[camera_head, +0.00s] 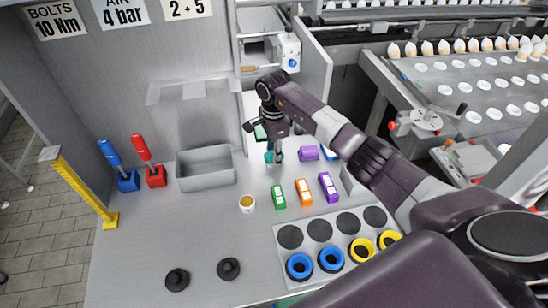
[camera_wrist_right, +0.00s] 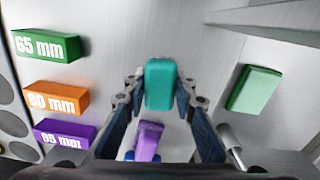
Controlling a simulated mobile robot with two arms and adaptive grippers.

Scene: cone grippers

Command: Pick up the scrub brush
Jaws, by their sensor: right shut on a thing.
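My right gripper (camera_head: 274,156) points down over the metal worktop, right of the grey bin. In the right wrist view my right gripper (camera_wrist_right: 161,84) is shut on a teal, rounded block, which I take as the scrub brush (camera_wrist_right: 160,82). One finger is on each side of it. Its bristles are not visible, and I cannot tell whether it touches the worktop. In the head view only a small teal part of the brush (camera_head: 268,157) shows beside the fingers. My left gripper is not in view.
Green (camera_head: 278,197), orange (camera_head: 304,192) and purple (camera_head: 328,187) labelled blocks stand in front. A purple thing (camera_head: 308,153) lies right of the gripper. A green pad (camera_wrist_right: 253,90) lies nearby.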

